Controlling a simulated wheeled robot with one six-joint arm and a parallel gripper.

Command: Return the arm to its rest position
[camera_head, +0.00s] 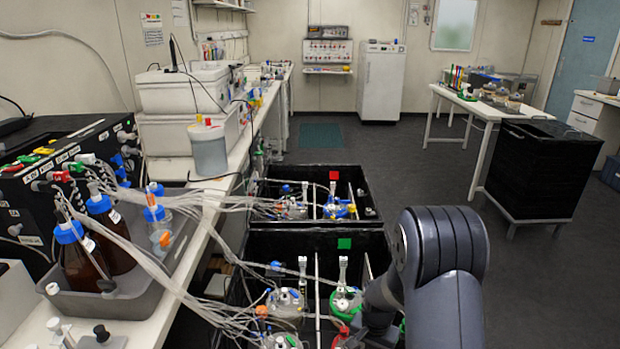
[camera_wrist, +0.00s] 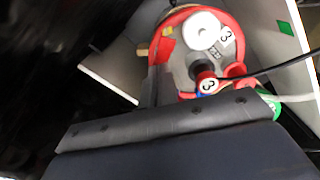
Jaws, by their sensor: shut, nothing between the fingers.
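My arm (camera_head: 440,250) shows in the head view at the lower right, bent down over the right side of the near black shaker box (camera_head: 300,238). Its far end is hidden there behind the arm and the box contents. In the wrist view, my gripper (camera_wrist: 165,125) fills the lower part as a dark bolted block. It is shut and holds nothing. I cannot tell whether the gripper touches the vessel.
A second black box (camera_head: 262,190) with a red marker stands behind the near one. Tubes (camera_head: 185,200) run from both boxes to the left bench (camera_head: 150,318). A black cart (camera_head: 540,170) stands at right. The floor (camera_head: 430,180) between is clear.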

